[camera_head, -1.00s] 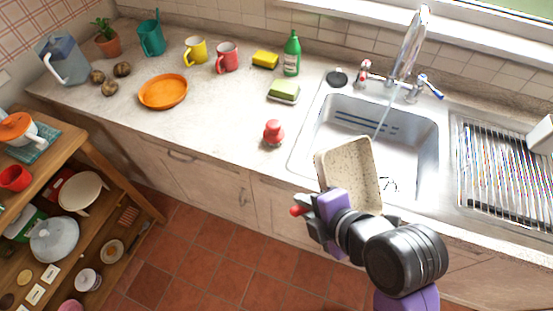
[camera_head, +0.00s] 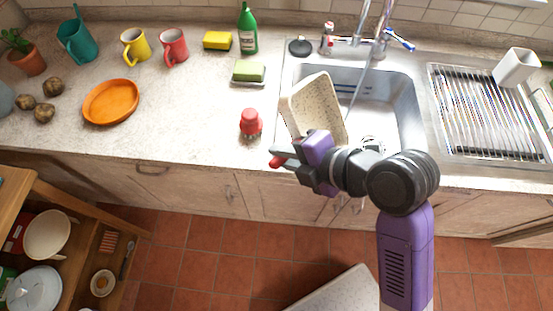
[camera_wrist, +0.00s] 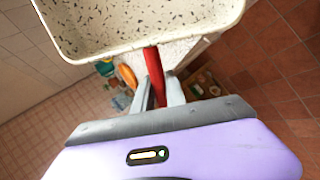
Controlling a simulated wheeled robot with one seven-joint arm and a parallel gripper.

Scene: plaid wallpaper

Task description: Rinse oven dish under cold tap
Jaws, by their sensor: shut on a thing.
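The oven dish (camera_head: 313,100) is cream with dark speckles. It is tilted up over the left front edge of the sink (camera_head: 402,113); its speckled inside and rim also fill the top of the wrist view (camera_wrist: 140,22). My gripper (camera_head: 287,156) is shut at the dish's near side; in the wrist view its fingers (camera_wrist: 158,90) close around a red piece by the rim. A thin water stream falls from the tap (camera_head: 378,30) close to the dish's right side; I cannot tell if it touches. The tap has a red-marked left handle (camera_head: 327,38) and a blue-marked right handle (camera_head: 400,40).
A red-topped shaker (camera_head: 250,124) stands left of the dish. A green sponge (camera_head: 249,71), green bottle (camera_head: 248,30) and yellow sponge (camera_head: 217,41) are behind it. An orange plate (camera_head: 110,102) lies left.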

